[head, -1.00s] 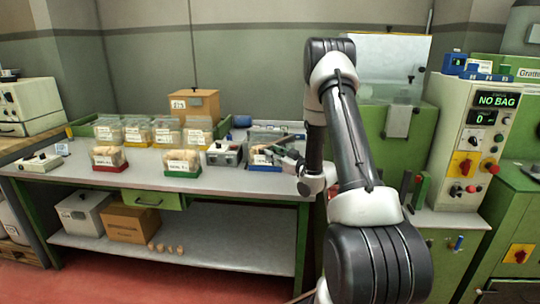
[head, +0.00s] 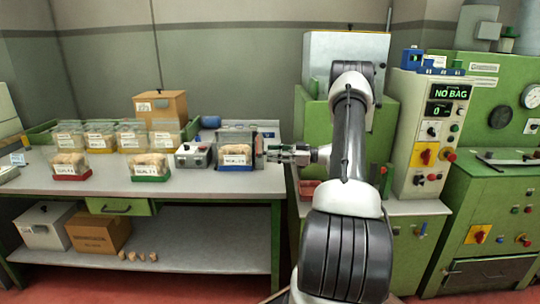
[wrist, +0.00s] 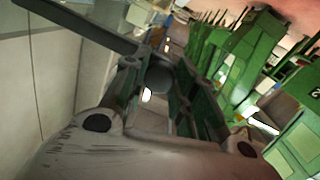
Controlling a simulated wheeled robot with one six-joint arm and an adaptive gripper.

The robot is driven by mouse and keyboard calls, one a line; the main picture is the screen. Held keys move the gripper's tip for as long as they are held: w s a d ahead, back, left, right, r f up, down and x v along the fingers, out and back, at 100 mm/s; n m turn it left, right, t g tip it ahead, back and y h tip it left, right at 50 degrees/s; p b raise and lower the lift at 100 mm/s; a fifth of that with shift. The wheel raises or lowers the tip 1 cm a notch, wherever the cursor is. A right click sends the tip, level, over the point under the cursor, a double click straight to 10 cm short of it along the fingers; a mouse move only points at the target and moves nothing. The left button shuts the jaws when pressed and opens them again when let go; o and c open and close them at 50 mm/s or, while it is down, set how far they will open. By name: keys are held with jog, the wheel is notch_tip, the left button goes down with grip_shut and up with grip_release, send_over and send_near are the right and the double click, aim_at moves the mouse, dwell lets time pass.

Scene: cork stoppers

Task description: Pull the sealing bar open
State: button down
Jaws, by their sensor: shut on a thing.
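The sealing bar (wrist: 80,25) is a long dark bar slanting across the upper left of the wrist view, its near end reaching my fingers. My gripper (wrist: 158,80) is shut on it; the exact contact is partly hidden by the fingers. In the head view my gripper (head: 270,154) points left at the bench's right end, beside a dark upright part (head: 258,151). A blue-based clear box of corks (head: 236,168) stands just left of it, in front of a dark-framed unit.
Several labelled cork boxes and a grey control box (head: 194,155) stand on the bench (head: 120,184) to the left. A green cabinet (head: 314,130) rises behind my arm. The control panel (head: 432,135) reading "NO BAG" stands to the right.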

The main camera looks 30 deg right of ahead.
dwell(0.4)
jog(key=c, duration=1.1)
grip_release()
jog(key=v, duration=1.2)
jog(key=shift+d, duration=0.1)
